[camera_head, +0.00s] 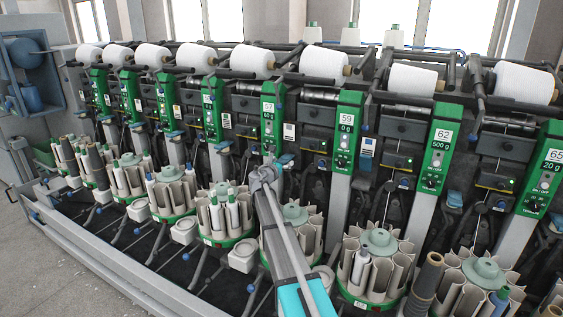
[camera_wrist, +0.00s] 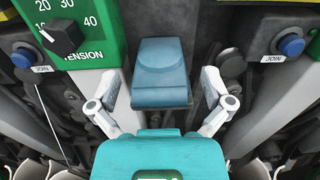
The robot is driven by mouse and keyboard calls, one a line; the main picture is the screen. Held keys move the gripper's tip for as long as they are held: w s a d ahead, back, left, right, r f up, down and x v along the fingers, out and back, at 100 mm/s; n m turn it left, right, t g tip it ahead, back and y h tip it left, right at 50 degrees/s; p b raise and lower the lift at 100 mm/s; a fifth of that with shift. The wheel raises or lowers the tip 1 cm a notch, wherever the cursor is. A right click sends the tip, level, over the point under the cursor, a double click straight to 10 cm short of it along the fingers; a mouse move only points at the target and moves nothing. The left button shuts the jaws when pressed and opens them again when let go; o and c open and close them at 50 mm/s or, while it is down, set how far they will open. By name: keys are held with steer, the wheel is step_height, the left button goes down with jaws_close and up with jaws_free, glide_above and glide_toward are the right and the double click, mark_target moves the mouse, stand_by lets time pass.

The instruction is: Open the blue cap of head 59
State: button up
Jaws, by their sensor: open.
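A blue cap (camera_wrist: 162,73) sits in the middle of the wrist view, just right of a green panel marked TENSION. My gripper (camera_wrist: 160,110) is open, with one grey finger on each side of the cap's lower part. I see no clear contact with it. No head number shows in the wrist view. In the head view, the green panel of head 59 (camera_head: 347,130) stands right of my gripper (camera_head: 265,176). My gripper appears just below the green panel of head 57 (camera_head: 268,115) and hides what is behind it.
Blue JOIN buttons (camera_wrist: 291,46) (camera_wrist: 22,58) flank the cap. Round bobbin magazines with green bases (camera_head: 375,263) stand along the machine's front. White yarn cones (camera_head: 252,60) line the top. A grey rail (camera_head: 95,250) edges the front, with open floor (camera_head: 35,285) at lower left.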

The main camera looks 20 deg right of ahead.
steer(key=shift+w+d, duration=0.45)
steer(key=shift+d, duration=0.15)
